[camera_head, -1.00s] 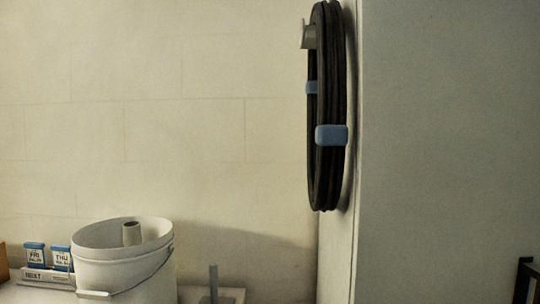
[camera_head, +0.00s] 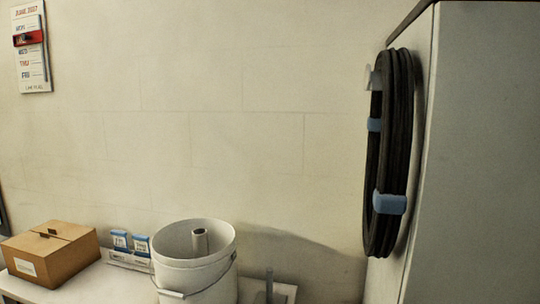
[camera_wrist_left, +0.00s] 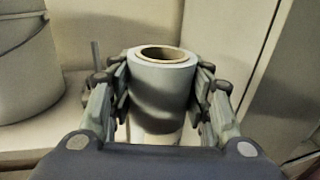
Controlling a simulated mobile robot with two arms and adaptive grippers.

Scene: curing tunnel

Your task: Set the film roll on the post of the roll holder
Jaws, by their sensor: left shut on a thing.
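The film roll (camera_wrist_left: 160,98) is a grey cylinder with a brown core ring at its open top. It stands upright between the fingers of my left gripper (camera_wrist_left: 162,85), which is shut on it. The thin grey post (camera_wrist_left: 95,54) of the roll holder stands behind and to the left of the roll in the left wrist view, apart from it. In the head view the post (camera_head: 269,284) rises from a pale base (camera_head: 286,291) at the bottom edge, right of the bucket. Neither gripper shows in the head view.
A white bucket (camera_head: 195,276) with a tube (camera_head: 200,242) in it stands left of the post; its side also shows in the left wrist view (camera_wrist_left: 28,70). A cardboard box (camera_head: 52,262) and small blue-white packs (camera_head: 130,243) are further left. Black hoses (camera_head: 391,150) hang on the cabinet (camera_head: 478,165).

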